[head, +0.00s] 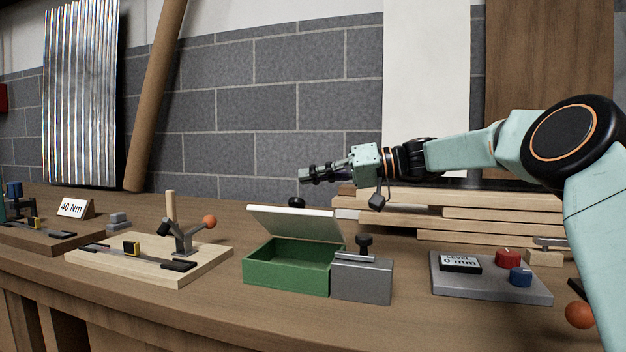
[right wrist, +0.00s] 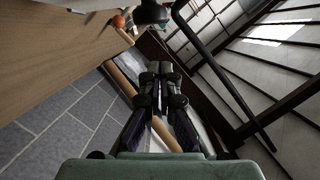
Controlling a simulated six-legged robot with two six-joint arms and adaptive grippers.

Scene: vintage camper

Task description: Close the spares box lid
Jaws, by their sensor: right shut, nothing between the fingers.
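The spares box is a green open-topped box (head: 288,268) on the workbench in the head view. Its pale lid (head: 297,224) stands raised and tilted over the back of the box, with a dark knob (head: 297,202) at its upper edge. My right gripper (head: 304,176) is above the lid, its fingers pointing left; it looks shut and empty, apart from the lid. In the right wrist view the fingers (right wrist: 160,68) are together with nothing between them. The box does not clearly show there. My left gripper is not in view.
A grey metal block with a black knob (head: 362,279) stands against the box's right side. A toggle-clamp board (head: 105,272) is to the left. A grey panel with red and blue knobs (head: 500,287) is to the right. Stacked planks (head: 470,213) lie behind, before the block wall.

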